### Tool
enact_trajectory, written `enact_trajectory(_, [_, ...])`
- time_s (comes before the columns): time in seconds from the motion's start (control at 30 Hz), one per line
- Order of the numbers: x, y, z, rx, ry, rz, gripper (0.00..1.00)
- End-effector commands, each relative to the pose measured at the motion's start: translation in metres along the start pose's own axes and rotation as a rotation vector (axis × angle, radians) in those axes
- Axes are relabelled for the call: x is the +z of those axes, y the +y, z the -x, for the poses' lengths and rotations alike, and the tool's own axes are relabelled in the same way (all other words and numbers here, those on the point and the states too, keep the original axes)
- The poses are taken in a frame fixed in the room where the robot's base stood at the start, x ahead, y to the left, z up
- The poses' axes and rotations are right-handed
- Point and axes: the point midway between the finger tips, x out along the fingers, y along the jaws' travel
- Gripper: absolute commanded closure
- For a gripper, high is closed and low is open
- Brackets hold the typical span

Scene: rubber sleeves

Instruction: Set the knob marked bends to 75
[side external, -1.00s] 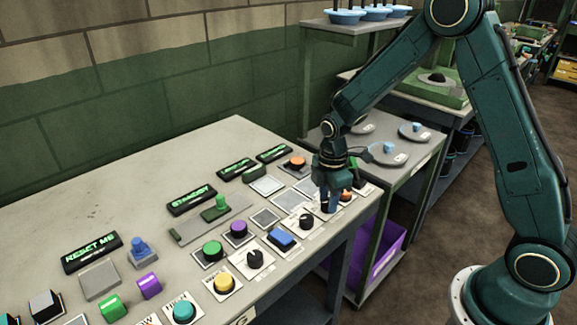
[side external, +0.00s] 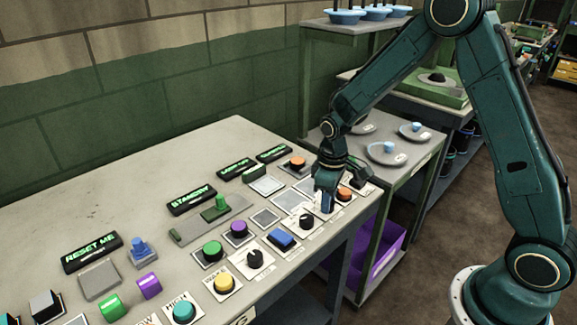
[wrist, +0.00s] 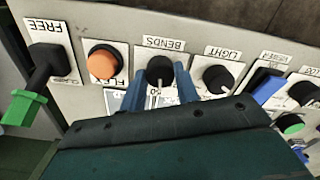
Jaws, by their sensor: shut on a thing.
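The knob marked bends (wrist: 160,68) is a round black knob on a white plate with the label BENDS (wrist: 163,44) beside it in the wrist view. Its number "50" and a pale pointer mark show on its lower side, and other numbers are hidden or too small to read. My gripper (wrist: 160,86) has its two blue fingers on either side of this knob, shut on it. In the side external view my gripper (side external: 325,200) is down at the panel's right end, and its fingers hide the knob.
A black knob marked light (wrist: 216,79) is close on one side and an orange button (wrist: 103,60) on the other. A black lever with a green grip (wrist: 24,108) stands near the table's end. Several buttons, a blue rocker (side external: 281,239) and lit displays (side external: 192,200) cover the bench.

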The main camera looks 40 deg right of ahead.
Motion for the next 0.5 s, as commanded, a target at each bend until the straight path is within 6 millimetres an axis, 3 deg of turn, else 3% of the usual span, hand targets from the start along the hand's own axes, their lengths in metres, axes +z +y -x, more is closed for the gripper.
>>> enact_trajectory(0.5, [0.0, 0.0, 0.0012, 0.001, 0.0, -0.49, 0.92])
